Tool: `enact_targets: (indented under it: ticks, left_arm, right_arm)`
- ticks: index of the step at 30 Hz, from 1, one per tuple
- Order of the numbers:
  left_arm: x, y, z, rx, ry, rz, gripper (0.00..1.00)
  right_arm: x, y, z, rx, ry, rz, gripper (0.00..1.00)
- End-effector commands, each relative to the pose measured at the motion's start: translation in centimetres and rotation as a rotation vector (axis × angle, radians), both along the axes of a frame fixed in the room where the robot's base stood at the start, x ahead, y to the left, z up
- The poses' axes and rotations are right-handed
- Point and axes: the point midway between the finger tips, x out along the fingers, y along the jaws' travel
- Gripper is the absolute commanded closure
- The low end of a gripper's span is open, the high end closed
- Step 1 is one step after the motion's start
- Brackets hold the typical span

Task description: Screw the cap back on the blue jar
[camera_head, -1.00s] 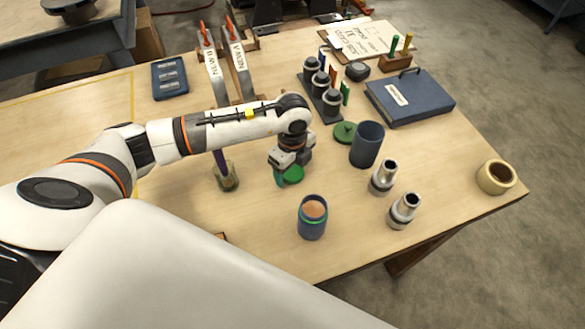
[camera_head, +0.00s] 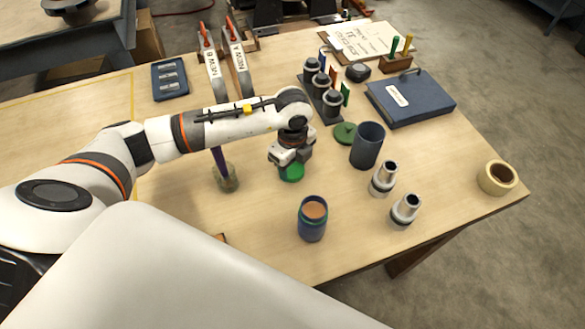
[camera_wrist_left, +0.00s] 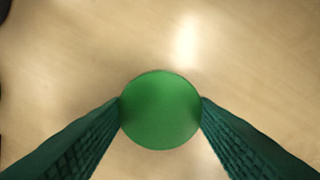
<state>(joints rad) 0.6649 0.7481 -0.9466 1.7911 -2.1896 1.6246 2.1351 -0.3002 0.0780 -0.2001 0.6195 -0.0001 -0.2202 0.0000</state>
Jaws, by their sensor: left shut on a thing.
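The blue jar (camera_head: 312,222) stands upright and uncovered near the front of the table, with an orange-brown content at its mouth. My left gripper (camera_head: 291,170) points down, behind and slightly left of the jar. It is shut on a round bright green cap (camera_head: 292,174). In the left wrist view the cap (camera_wrist_left: 160,110) sits between the two dark green fingertips, with bare table around it. I cannot tell if the cap touches the table. My right gripper is not in view.
A darker green lid (camera_head: 345,133) lies beside a dark blue cup (camera_head: 367,146). Two metal cylinders (camera_head: 383,180) stand right of the jar. A glass pot (camera_head: 226,178) with a purple-handled tool stands left of the gripper. A tape roll (camera_head: 497,178) lies at the right edge.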

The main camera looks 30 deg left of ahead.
Motion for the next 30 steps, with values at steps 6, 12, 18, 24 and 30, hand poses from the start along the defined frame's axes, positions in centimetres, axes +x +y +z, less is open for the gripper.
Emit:
enact_targets:
  ticks: [6,12,18,24,30]
  left_arm:
    - [0.1,0.0,4.3,-0.001,-0.006,-0.002,0.7]
    - [0.1,0.0,7.5,-0.001,-0.003,0.0,0.7]
    - [0.0,0.0,8.7,0.0,0.0,-0.001,0.7]
    - [0.0,0.0,8.7,0.0,0.001,0.0,0.7]
    - [-0.1,0.0,8.7,0.0,0.0,-0.027,0.7]
  right_arm:
    - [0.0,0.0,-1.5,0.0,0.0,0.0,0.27]
    - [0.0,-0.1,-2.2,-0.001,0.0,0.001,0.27]
    - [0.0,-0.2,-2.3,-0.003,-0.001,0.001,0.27]
    - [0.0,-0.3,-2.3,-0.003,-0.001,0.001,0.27]
    - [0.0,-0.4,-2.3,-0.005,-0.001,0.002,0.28]
